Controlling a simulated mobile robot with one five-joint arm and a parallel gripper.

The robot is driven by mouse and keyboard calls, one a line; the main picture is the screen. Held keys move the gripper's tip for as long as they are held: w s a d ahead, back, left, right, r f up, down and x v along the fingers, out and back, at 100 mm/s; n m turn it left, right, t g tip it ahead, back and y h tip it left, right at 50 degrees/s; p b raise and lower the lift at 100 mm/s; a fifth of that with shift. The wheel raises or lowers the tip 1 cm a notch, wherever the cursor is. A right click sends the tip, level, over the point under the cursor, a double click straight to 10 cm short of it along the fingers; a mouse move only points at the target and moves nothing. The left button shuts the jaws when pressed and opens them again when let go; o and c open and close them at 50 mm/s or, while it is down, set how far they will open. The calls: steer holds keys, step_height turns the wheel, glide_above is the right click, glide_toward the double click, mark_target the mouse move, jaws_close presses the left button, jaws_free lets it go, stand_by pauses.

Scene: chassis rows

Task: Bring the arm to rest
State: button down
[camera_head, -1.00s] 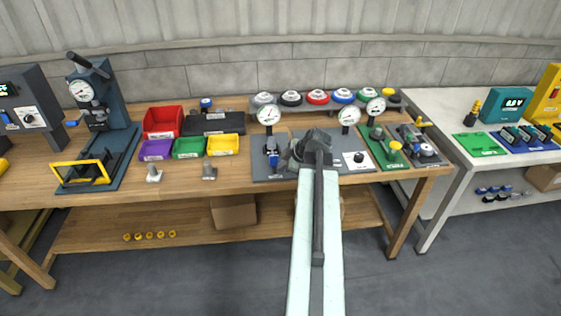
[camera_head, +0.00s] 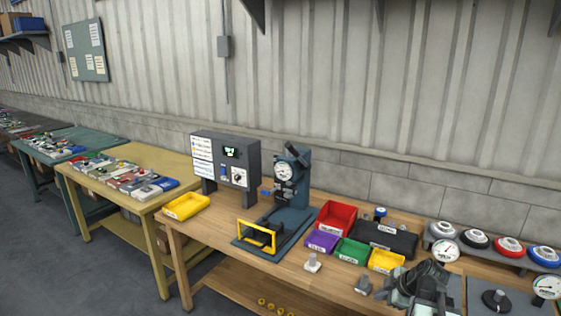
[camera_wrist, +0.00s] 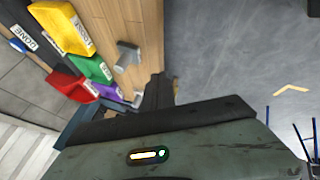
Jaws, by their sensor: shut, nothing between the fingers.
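My gripper (camera_head: 425,275) shows at the lower right of the head view, in front of the wooden bench, with my arm running out of the bottom edge. In the wrist view my gripper's dark fingers (camera_wrist: 160,92) are together, with nothing seen between them. The grey-green housing with a small lit strip fills the bottom of that view. Beyond the fingers are the bench edge and the grey floor. I cannot tell how far the gripper is from the bench top.
The wooden bench (camera_head: 215,220) bears a press (camera_head: 290,180), a test panel (camera_head: 225,160), and red (camera_head: 336,217), purple (camera_head: 321,241), green (camera_head: 350,251) and yellow (camera_head: 386,261) bins. Gauges (camera_head: 444,250) stand near my arm. A yellow table (camera_head: 135,160) stands left; open floor (camera_head: 60,260) lies in front.

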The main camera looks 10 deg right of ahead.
steer(key=a+f+g, duration=0.3)
steer(key=a+g, duration=0.1)
steer(key=a, duration=2.2)
steer(key=s+m+g, duration=0.1)
steer(key=m, duration=0.3)
steer(key=s+f+m+h, duration=0.1)
steer(key=s+m, duration=0.1)
steer(key=m, duration=0.2)
steer(key=s+m+g+h, duration=0.1)
steer(key=s+m, duration=0.1)
steer(key=m, duration=0.3)
steer(key=shift+f+g, duration=0.15)
steer(key=shift+g, duration=0.15)
